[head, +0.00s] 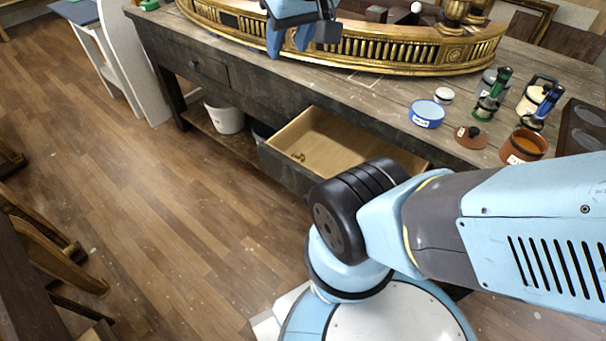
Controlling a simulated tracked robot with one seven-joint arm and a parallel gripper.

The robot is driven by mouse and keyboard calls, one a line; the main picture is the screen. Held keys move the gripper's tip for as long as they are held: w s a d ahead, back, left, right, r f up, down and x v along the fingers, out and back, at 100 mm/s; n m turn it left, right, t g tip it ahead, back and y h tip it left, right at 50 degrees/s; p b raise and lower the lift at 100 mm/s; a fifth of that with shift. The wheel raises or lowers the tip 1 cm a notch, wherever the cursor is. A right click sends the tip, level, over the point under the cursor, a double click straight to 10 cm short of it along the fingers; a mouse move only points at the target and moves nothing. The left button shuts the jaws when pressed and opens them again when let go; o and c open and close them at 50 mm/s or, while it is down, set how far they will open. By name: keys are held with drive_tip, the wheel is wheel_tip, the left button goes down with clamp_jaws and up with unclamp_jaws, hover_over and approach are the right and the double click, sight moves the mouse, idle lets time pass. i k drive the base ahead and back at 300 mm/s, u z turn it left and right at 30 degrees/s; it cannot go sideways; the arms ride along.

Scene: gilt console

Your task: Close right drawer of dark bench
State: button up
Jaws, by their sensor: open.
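The dark wooden bench (260,92) runs across the back, its front facing me. Its right drawer (345,147) is pulled out, showing a pale inside and a small brass-coloured thing near its front left corner. My arm hides the drawer's right part and much of its front. The bench's left drawer (194,66) is closed. My gripper (288,47) is at the top of the picture, over the bench top in front of the gilt piece, with its fingers apart. It is well above and behind the open drawer and does not touch it. The top of the gripper is cut off.
A curved gilt gallery (375,48) lies on the bench top. A blue tin (426,113), an orange pot (523,147) and green-handled tools (492,95) stand at the right. A white bucket (224,115) is under the bench. The floor at left is mostly clear.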

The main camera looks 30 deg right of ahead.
sight(331, 145)
drive_tip(key=z, duration=0.35)
drive_tip(key=k, duration=1.8)
drive_tip(key=u, duration=0.45)
drive_tip(key=i, duration=1)
drive_tip(key=z, duration=0.05)
